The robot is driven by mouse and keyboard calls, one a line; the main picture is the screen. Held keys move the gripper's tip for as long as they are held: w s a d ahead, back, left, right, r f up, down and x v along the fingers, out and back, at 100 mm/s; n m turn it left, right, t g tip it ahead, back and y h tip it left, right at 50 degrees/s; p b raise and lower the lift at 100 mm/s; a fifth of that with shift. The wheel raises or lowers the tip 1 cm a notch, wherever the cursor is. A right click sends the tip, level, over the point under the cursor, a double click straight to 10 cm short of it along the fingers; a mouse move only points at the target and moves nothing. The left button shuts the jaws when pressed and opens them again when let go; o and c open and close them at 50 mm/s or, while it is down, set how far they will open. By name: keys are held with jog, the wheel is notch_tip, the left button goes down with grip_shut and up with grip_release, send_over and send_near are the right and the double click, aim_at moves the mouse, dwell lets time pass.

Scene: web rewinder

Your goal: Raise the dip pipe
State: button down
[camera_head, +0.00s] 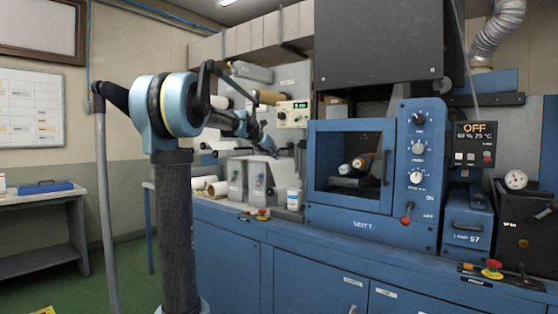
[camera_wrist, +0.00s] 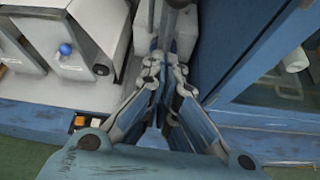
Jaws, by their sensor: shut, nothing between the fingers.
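My gripper (camera_wrist: 165,35) is at the end of my outstretched arm. Its fingers are drawn together, with nothing seen held between them. In the head view my gripper (camera_head: 270,148) is small, above the worktop and left of the blue windowed cabinet. A grey upright rod (camera_wrist: 181,5) shows at the top of the wrist view, close to the fingertips. It may be the dip pipe, but I cannot tell for sure, nor whether the fingers touch it. Its lower part is hidden by the fingers.
The blue windowed cabinet (camera_head: 318,170) stands right of my gripper. Grey housings (camera_head: 237,182) stand on the worktop, one with a blue knob (camera_wrist: 66,49). A white bottle (camera_head: 293,196) stands beside the cabinet. A small button box (camera_wrist: 82,122) sits near the worktop's front edge.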

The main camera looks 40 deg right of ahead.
jog(key=shift+v, duration=1.55)
